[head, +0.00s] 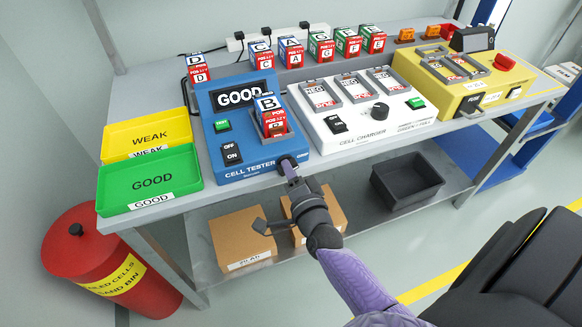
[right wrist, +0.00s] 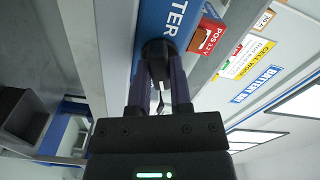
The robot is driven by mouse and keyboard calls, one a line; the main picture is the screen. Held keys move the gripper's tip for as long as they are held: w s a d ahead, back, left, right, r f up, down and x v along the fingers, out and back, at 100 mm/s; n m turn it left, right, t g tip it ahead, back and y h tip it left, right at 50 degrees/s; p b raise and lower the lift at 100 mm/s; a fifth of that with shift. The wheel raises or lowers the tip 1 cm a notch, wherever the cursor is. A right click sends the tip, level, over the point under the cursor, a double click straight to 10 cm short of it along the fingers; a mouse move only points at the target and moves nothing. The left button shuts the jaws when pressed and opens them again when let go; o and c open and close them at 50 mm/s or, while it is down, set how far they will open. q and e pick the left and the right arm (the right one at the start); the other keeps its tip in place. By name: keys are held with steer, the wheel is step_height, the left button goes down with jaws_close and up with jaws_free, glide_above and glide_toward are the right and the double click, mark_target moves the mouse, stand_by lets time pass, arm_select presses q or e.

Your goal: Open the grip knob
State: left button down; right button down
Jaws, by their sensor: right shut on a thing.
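The blue cell tester (head: 228,163) stands on the bench with its display reading GOOD. Cell B (head: 272,112) stands upright in its slot. The dark grip knob (head: 284,159) is at the lower right of the tester's front face, partly hidden by my right gripper (head: 289,168). In the right wrist view the black knob (right wrist: 157,47) sits between the two fingertips of the right gripper (right wrist: 159,65), which is shut on it. A corner of a red cell shows beyond it. My left gripper is not in view.
The white cell charger (head: 360,132) stands right of the tester. The yellow WEAK tray (head: 146,133) and green GOOD tray (head: 150,180) are on the left. Several cells stand along the back. A black bin (head: 407,184) and cardboard boxes (head: 240,238) are on the lower shelf.

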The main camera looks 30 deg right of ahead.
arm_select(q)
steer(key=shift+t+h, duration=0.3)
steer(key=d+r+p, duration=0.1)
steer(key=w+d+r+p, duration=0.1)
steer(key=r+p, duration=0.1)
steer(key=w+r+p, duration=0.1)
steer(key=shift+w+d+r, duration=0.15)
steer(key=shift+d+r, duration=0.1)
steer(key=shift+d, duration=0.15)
arm_select(e)
steer(key=n, duration=1.3)
steer(key=shift+n, duration=0.3)
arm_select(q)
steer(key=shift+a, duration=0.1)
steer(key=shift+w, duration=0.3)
arm_select(e)
steer(key=c, duration=0.8)
jaws_free()
